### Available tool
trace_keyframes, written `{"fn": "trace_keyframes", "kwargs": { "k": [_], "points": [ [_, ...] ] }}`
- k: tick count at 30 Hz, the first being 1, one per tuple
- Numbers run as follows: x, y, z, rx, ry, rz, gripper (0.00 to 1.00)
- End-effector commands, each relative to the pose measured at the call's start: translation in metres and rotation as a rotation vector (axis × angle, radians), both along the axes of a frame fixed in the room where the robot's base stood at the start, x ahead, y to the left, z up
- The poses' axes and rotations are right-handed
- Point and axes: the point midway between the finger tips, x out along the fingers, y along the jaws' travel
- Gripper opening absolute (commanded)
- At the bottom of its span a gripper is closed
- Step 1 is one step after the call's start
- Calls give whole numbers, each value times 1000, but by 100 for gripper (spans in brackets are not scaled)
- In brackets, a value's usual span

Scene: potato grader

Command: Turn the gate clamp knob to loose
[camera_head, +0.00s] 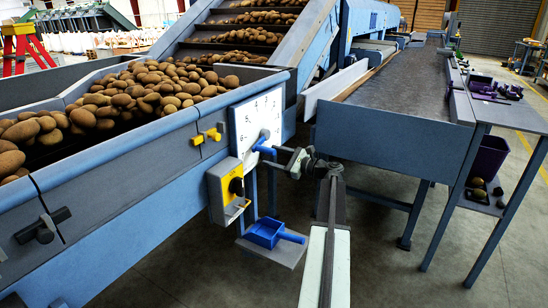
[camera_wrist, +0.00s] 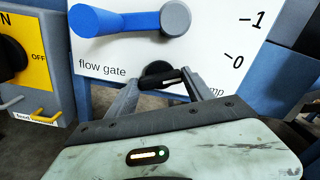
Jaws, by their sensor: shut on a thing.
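The gate clamp knob (camera_wrist: 158,69) is a small black knob with a light bar on it, low on the white flow gate panel (camera_wrist: 120,52). My gripper (camera_wrist: 165,84) has its two grey fingers on either side of the knob and is shut on it. The label beside the knob is mostly hidden by my finger; only "mp" shows. In the head view my gripper (camera_head: 298,162) reaches left to the panel (camera_head: 240,125), and I cannot make out the knob clearly there.
The blue flow gate lever (camera_wrist: 115,20) sits just above the knob; it also shows in the head view (camera_head: 264,148). A yellow switch box (camera_head: 225,187) is left of my gripper. A blue scoop (camera_head: 268,233) lies on a small shelf below. Potatoes (camera_head: 140,90) fill the hopper.

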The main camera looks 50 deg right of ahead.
Motion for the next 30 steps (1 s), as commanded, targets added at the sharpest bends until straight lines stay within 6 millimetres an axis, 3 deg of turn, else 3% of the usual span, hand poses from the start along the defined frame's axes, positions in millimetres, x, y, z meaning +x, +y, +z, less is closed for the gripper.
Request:
{"fn": "trace_keyframes", "kwargs": {
  "k": [30],
  "points": [
    [0, 0, -1, -899, -219, 0, 20]
  ]
}}
